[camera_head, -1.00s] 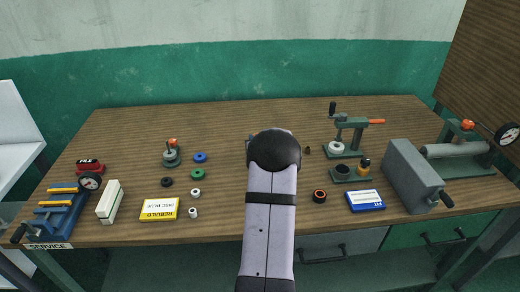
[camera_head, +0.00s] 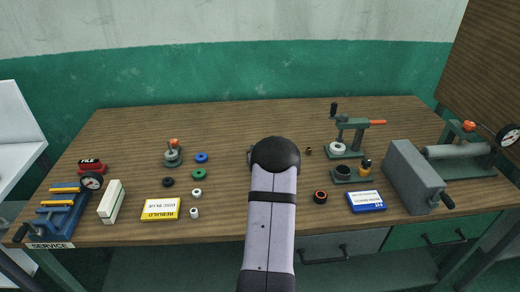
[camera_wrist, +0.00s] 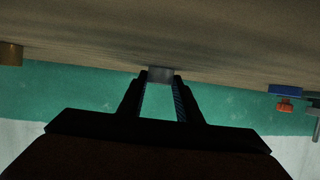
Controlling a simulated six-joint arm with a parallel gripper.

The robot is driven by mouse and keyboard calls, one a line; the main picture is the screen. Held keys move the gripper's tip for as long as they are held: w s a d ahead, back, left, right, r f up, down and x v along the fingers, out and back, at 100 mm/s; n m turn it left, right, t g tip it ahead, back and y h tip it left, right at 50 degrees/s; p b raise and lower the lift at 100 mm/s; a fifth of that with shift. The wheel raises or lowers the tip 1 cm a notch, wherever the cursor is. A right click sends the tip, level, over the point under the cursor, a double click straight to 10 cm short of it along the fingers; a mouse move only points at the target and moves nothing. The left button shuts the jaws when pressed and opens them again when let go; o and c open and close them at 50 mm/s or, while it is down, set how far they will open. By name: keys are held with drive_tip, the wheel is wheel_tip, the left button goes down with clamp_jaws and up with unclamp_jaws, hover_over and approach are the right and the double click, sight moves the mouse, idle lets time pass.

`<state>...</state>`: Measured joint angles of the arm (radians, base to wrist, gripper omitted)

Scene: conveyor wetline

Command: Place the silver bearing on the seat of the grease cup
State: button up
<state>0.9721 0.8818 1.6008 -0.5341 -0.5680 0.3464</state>
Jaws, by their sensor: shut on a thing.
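In the wrist view my gripper (camera_wrist: 160,80) is shut on a small grey-silver piece, which looks like the silver bearing (camera_wrist: 160,72). It sits between the fingertips, and its far side is hidden. In the head view my arm hides the gripper and the bearing. A dark round cup on a green base (camera_head: 343,172), right of my arm beside a small amber bottle, looks like the grease cup. I cannot make out its seat clearly. The held piece appears apart from it.
A lever press (camera_head: 348,135) stands behind the cup, and a grey box with a crank (camera_head: 410,176) is to its right. A blue box (camera_head: 365,201) and a dark ring with orange (camera_head: 320,197) lie in front. Several small rings and a yellow box (camera_head: 161,209) are at left.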

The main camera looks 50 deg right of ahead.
drive_tip(key=o, duration=1.1)
drive_tip(key=shift+f, duration=0.1)
drive_tip(key=shift+r, duration=0.25)
drive_tip(key=shift+s+a+r, duration=0.15)
drive_tip(key=shift+s+a, duration=0.15)
drive_tip(key=shift+s, duration=0.2)
drive_tip(key=shift+o, duration=0.4)
drive_tip(key=b+v, duration=0.1)
drive_tip(key=v, duration=0.9)
drive_tip(key=shift+s+a+r, duration=0.1)
drive_tip(key=shift+s+a, duration=0.15)
drive_tip(key=shift+a, duration=0.1)
